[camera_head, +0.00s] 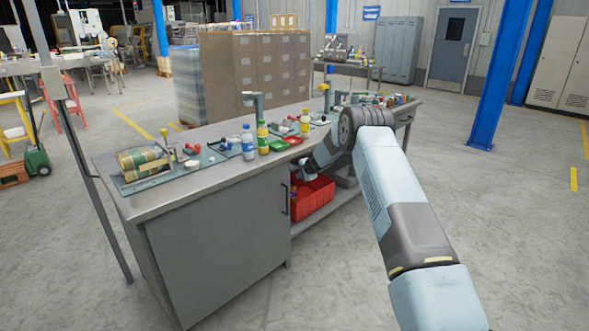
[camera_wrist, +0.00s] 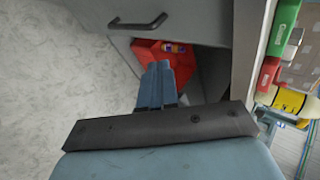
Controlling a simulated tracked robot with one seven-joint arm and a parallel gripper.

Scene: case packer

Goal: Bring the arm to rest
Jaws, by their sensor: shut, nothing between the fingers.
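My arm reaches from the lower right of the head view toward the workbench (camera_head: 215,190). Its end is bent down by the front of the bench, near a red crate (camera_head: 312,203) on the lower shelf. In the wrist view my gripper (camera_wrist: 158,66) is shut and empty, its two fingers side by side. The fingertips appear in front of the red crate (camera_wrist: 147,52), with a small colourful item (camera_wrist: 175,47) in it. I cannot tell the gap between them. In the head view the fingertips are not clear.
The cabinet has a dark handle (camera_wrist: 137,21). Stacked cartons (camera_head: 255,70) stand behind. The floor in front is clear.

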